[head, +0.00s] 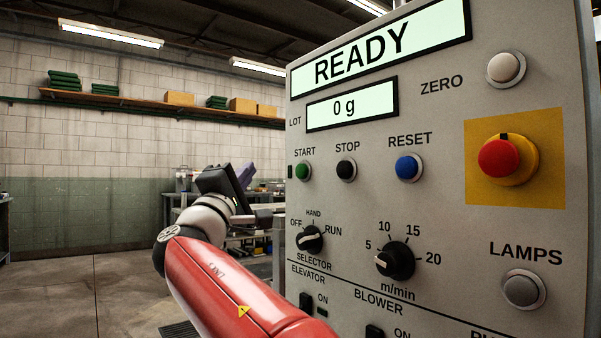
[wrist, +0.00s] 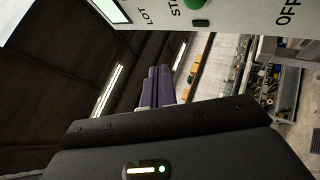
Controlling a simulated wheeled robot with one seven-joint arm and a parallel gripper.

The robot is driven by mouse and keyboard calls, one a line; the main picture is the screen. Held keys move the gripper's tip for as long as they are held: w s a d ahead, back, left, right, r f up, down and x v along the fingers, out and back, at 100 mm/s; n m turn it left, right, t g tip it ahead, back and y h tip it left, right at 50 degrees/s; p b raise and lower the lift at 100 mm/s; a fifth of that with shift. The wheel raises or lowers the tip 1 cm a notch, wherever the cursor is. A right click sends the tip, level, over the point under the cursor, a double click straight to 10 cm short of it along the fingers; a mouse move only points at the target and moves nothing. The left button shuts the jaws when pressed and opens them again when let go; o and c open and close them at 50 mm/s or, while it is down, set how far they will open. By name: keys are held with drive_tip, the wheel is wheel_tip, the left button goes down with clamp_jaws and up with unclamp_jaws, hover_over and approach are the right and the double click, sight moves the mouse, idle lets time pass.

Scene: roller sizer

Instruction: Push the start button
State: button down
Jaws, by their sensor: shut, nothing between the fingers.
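The green start button (head: 303,171) sits at the left of a row of buttons on the grey control panel (head: 440,130), under the label START. In the wrist view the green button (wrist: 193,4) is cut by the top edge. My gripper (head: 247,172) is left of the panel's left edge in the head view, apart from the button. Its purple fingers (wrist: 160,72) are together and empty in the wrist view, with the button above and right of their tips. The display reads READY, and the lot display (head: 350,105) reads 0 g.
A black stop button (head: 346,170) and a blue reset button (head: 409,167) are right of start. A red emergency button (head: 499,158) on yellow is further right. The selector knob (head: 310,239) is below start. The floor at left (head: 60,290) is clear.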

approach(297, 166)
drive_tip(key=w+r, duration=0.3)
drive_tip(key=shift+w+d+r, duration=0.2)
drive_tip(key=shift+w+d, duration=0.05)
drive_tip(key=shift+w, duration=0.3)
drive_tip(key=shift+w+d, duration=0.1)
idle(1.8)
drive_tip(key=shift+w+d, duration=0.15)
drive_tip(key=shift+d, duration=0.1)
drive_tip(key=shift+w+d+b, duration=0.3)
drive_tip(key=shift+d+b, duration=0.05)
drive_tip(key=shift+d, duration=0.1)
idle(0.9)
drive_tip(key=shift+s+a, duration=0.55)
drive_tip(key=shift+a, duration=0.2)
